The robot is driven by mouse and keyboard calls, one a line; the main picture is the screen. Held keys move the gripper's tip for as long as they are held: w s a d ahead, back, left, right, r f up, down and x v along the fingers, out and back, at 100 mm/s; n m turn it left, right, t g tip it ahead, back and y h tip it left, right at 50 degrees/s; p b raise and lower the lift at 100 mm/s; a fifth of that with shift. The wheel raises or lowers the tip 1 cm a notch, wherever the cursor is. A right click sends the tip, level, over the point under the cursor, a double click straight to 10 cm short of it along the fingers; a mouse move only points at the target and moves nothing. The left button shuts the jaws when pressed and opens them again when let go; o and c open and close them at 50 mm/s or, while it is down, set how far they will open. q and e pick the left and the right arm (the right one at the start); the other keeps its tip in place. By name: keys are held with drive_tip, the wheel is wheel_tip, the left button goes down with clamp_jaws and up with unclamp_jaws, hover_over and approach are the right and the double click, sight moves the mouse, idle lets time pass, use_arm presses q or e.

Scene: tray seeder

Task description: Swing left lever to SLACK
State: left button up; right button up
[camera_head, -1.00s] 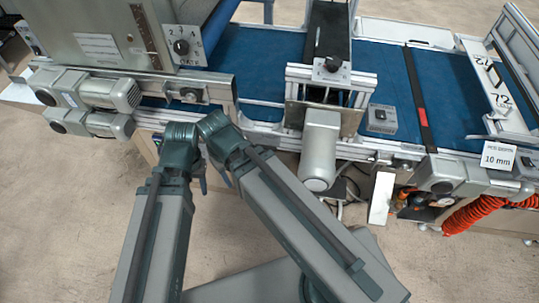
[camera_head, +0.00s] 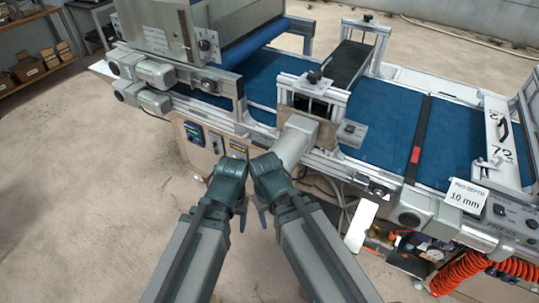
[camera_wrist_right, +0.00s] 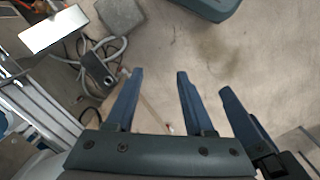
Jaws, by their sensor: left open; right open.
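I cannot clearly make out a lever marked SLACK; any such lettering is too small or hidden. On the machine's front rail sits a small metal fitting (camera_head: 208,85) at the left, and a similar one (camera_head: 376,189) further right; I cannot tell whether either is a lever. My left gripper (camera_head: 243,221) hangs fingers down in front of the machine, apart from it. My right gripper (camera_head: 263,218) hangs close beside it. In the right wrist view my right gripper (camera_wrist_right: 157,85) is open and empty, with a finger of my left gripper (camera_wrist_right: 240,118) beside it.
A blue belt (camera_head: 390,118) runs along the machine. A grey motor (camera_head: 293,142) juts out just beyond my grippers. A control panel (camera_head: 211,140) is on the front. A 10 mm sign (camera_head: 467,195) and orange hose (camera_head: 460,274) are at right. The floor at left is clear.

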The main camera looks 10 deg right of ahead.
wheel_tip(320, 180, down, 7)
drive_tip(key=w+m+y+b, duration=0.1)
drive_tip(key=y+b, duration=0.1)
drive_tip(key=b, duration=0.4)
drive_tip(key=m+t+y+b, duration=0.8)
drive_tip(key=m+t+b, duration=0.5)
drive_tip(key=m+b, duration=0.7)
approach(260, 146)
drive_tip(key=s+d+f, duration=0.2)
drive_tip(key=s+d, duration=0.2)
drive_tip(key=s, duration=0.1)
drive_tip(key=shift+w+r+b+x, duration=0.1)
drive_tip(key=shift+r+b+x, duration=0.25)
drive_tip(key=shift+x, duration=2.4)
drive_tip(key=shift+w+r+b+x, duration=0.15)
drive_tip(key=shift+r+x, duration=0.4)
drive_tip(key=shift+x, duration=2.25)
drive_tip(key=shift+w+r+b+x, duration=0.1)
drive_tip(key=shift+r+b+x, duration=0.3)
drive_tip(key=shift+x, duration=2.35)
drive_tip(key=shift+a, duration=0.1)
clamp_jaws()
